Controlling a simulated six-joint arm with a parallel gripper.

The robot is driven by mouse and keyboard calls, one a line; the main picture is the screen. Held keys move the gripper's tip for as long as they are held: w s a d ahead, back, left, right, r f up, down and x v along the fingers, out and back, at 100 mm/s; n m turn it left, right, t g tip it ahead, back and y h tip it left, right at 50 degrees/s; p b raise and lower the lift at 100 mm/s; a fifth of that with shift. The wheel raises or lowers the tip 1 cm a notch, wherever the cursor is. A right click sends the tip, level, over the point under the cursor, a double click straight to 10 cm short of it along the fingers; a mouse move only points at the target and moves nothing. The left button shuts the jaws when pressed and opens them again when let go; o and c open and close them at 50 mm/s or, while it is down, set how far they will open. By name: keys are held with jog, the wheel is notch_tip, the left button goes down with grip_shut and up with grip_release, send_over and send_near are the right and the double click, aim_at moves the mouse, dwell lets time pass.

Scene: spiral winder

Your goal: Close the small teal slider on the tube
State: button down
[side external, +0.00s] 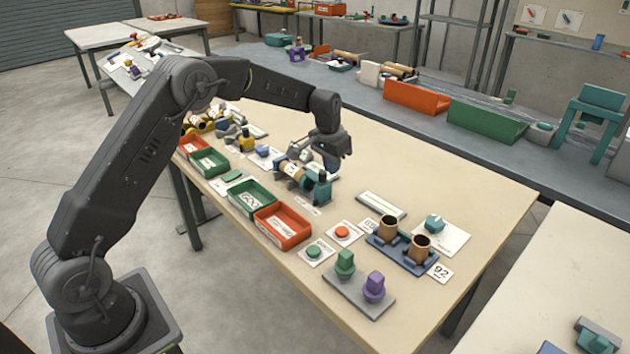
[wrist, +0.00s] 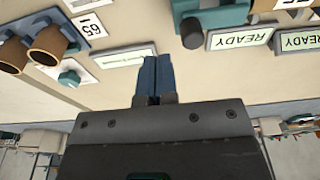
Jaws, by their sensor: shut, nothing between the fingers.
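My gripper (side external: 333,147) is above the middle of the table in the side external view. In the wrist view its two blue fingers (wrist: 154,72) are together with nothing between them. A teal part (side external: 319,188) sits at the right end of a brown tube (side external: 293,171) on the table, just below and left of my gripper. The wrist view shows a teal body with a dark round knob (wrist: 192,36) at the top, apart from the fingers. The slider itself is too small to tell from the rest of the teal part, and whether it is open cannot be seen.
A blue holder (side external: 376,243) with two upright brown tubes stands at right, beside a teal piece (side external: 434,222) on a white card. Red (side external: 283,241) and green (side external: 230,202) trays line the front edge. Green (side external: 345,262) and purple (side external: 374,284) knobs stand nearer. Table space behind my gripper is clear.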

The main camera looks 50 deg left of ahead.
aim_at(325, 174)
jog(key=shift+f, duration=0.15)
dwell(0.3)
jog(key=shift+f, duration=2.2)
jog(key=shift+a, duration=1.95)
jog(key=shift+d, duration=0.6)
jog(key=shift+r, duration=0.15)
jog(key=shift+r, duration=3.4)
